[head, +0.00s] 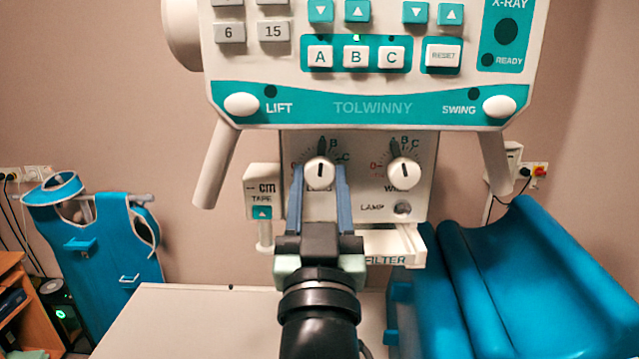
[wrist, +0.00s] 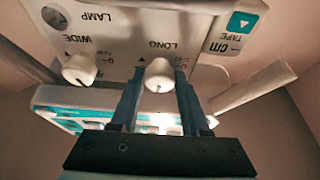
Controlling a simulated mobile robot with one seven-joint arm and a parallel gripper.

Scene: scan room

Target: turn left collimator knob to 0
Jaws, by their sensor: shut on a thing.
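The left collimator knob (head: 319,177) is white with a short dark line near its upper middle, pointing about straight up. Its dial has a red 0 at left and letters around the top and right. My gripper (head: 320,185) has a blue finger on each side of the knob and is shut on it. In the wrist view, upside down, the knob (wrist: 159,73) labelled LONG sits between the tips of my gripper (wrist: 159,82). The fingers hide part of the dial and most of its label in the head view.
The WIDE knob (head: 404,174) is close on the right, above the lamp button (head: 402,208). The tape unit (head: 262,190) is close on the left. The control panel (head: 370,90) overhangs above, with a handle (head: 216,165) at left. A white table (head: 190,320) lies below.

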